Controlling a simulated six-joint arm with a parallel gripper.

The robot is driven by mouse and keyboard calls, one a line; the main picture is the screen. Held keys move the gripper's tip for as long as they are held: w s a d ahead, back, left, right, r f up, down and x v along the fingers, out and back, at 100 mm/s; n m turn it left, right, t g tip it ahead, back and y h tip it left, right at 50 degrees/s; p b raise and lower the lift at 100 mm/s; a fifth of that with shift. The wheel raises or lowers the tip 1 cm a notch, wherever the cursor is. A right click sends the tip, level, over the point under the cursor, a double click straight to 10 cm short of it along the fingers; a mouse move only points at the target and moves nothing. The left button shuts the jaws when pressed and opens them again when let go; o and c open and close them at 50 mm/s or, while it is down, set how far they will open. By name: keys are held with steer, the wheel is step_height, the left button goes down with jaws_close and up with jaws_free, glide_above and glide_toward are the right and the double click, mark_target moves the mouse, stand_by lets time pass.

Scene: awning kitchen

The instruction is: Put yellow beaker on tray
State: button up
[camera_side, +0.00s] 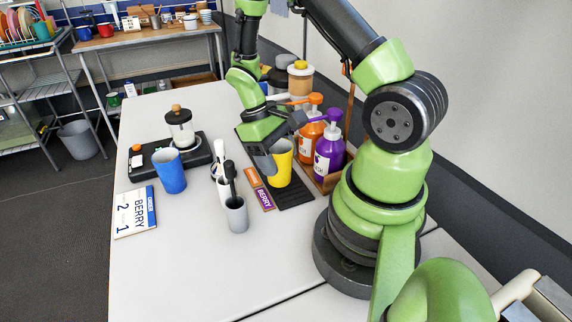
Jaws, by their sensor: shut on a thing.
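The yellow beaker (280,165) stands upright at the black mat-like tray (296,194), right of the table's middle. Whether its base touches the tray is hard to tell at this size. My gripper (270,157) is shut on the beaker at its upper left side, with the fingers near its rim. The gripper and forearm hide the part of the tray behind the beaker.
Orange (308,143) and purple (329,156) pump bottles stand close right of the beaker. A blue cup (169,171), a grey cup (236,214) and a black scale with a jar (180,127) stand left. A sign (134,212) lies front left. The front table is clear.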

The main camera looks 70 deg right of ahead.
steer(key=shift+s+a+f, duration=0.1)
steer(key=shift+s+f, duration=0.65)
steer(key=shift+s, duration=0.1)
steer(key=shift+s+f, duration=0.1)
steer(key=shift+f, duration=0.05)
steer(key=shift+f, duration=0.1)
steer(key=o, duration=0.9)
steer(key=shift+o, duration=0.2)
